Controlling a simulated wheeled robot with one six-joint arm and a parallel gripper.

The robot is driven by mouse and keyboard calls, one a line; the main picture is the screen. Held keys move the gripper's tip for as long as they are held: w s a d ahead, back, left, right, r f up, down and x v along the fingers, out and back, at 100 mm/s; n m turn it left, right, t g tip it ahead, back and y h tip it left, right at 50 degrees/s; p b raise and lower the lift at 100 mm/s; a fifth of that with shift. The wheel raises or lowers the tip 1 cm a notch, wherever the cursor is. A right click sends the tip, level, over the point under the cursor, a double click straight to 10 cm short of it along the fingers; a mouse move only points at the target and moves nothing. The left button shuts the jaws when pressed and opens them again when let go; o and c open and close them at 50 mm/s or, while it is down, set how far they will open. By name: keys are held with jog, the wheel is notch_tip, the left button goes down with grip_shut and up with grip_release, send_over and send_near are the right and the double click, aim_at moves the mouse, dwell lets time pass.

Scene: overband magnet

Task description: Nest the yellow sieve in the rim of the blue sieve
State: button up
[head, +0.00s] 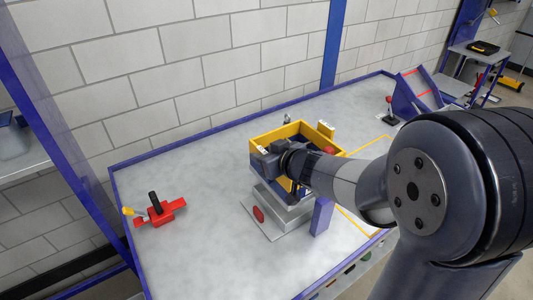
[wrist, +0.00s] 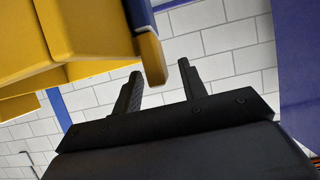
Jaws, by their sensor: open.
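The yellow sieve (head: 266,137) is a square open frame above the grey machine on the bench. The blue sieve (head: 290,187) shows in part below it, largely hidden by my arm and gripper. I cannot tell whether the yellow frame is seated in the blue rim. My gripper (head: 268,163) is at the near left side of the sieves. In the wrist view, my gripper (wrist: 160,70) has its fingers apart with nothing clearly held. Yellow sieve walls (wrist: 85,40) fill the upper left there, with a yellow tab close to the fingertips.
The grey machine base (head: 268,222) carries a red part on its front. A red clamp-like tool (head: 162,211) lies on the left of the bench (head: 205,180). A blue stand (head: 413,92) is at the back right. The bench's left half is mostly clear.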

jog(key=p+v, duration=0.3)
jog(key=v, duration=0.7)
jog(key=shift+s+d, duration=0.2)
jog(key=shift+s, duration=0.15)
jog(key=shift+r, duration=0.1)
jog(key=b+x, duration=0.3)
jog(key=x, duration=0.7)
jog(key=shift+w+a, duration=0.15)
jog(key=shift+w, duration=0.1)
jog(key=shift+w+a+r, duration=0.1)
jog(key=shift+w, duration=0.05)
jog(key=shift+r+p, duration=0.2)
jog(key=shift+p, duration=0.15)
